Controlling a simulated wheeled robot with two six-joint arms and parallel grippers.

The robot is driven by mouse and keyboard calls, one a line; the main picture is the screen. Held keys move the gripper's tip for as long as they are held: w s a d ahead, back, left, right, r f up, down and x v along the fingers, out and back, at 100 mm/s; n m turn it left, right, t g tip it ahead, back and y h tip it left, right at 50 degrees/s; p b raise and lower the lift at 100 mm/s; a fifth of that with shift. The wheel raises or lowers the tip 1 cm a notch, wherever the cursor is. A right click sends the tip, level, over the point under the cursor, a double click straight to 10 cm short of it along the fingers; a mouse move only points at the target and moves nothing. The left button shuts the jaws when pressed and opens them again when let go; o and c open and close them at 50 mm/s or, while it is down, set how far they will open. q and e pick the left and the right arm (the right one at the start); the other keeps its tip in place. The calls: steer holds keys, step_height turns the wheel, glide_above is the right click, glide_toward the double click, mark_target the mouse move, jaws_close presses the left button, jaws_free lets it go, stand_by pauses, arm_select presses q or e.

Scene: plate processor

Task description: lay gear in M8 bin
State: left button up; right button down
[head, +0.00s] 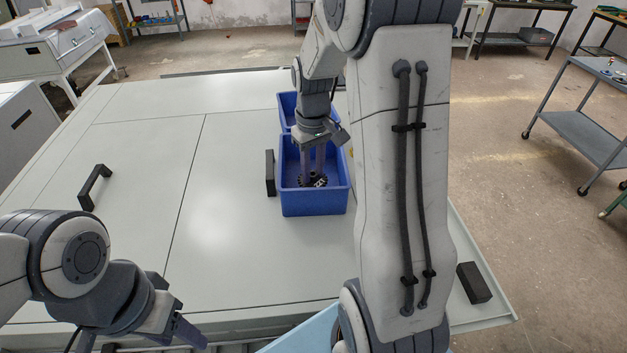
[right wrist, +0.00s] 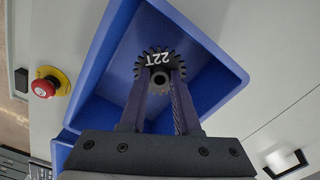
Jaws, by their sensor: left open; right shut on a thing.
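A dark toothed gear (head: 319,182) is between the fingers of my right gripper (head: 315,172), inside the front blue bin (head: 315,204). In the right wrist view the gear (right wrist: 146,62) carries a white "22T" mark and has a hub with a hole. My right gripper (right wrist: 160,78) is shut on it, with the blue bin (right wrist: 100,62) around it. I cannot tell whether the gear touches the bin floor. No M8 label is readable on the bin. My left gripper (head: 190,332) is open and empty at the lower left, far from the bin.
A second blue bin (head: 285,104) stands directly behind the front one. A black handle (head: 270,172) is just left of the front bin, and another (head: 95,187) is farther left. A red button (right wrist: 45,82) shows in the right wrist view.

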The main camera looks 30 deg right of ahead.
mark_target(313, 181)
steer(key=shift+s+a+f, duration=0.25)
steer(key=shift+s+f, duration=0.1)
steer(key=shift+f, duration=0.05)
step_height(313, 181, down, 3)
steer(key=shift+f+p, duration=0.15)
steer(key=shift+p, duration=0.65)
steer(key=shift+f, duration=0.2)
steer(key=c, duration=0.6)
jaws_free()
steer(key=shift+f, duration=0.1)
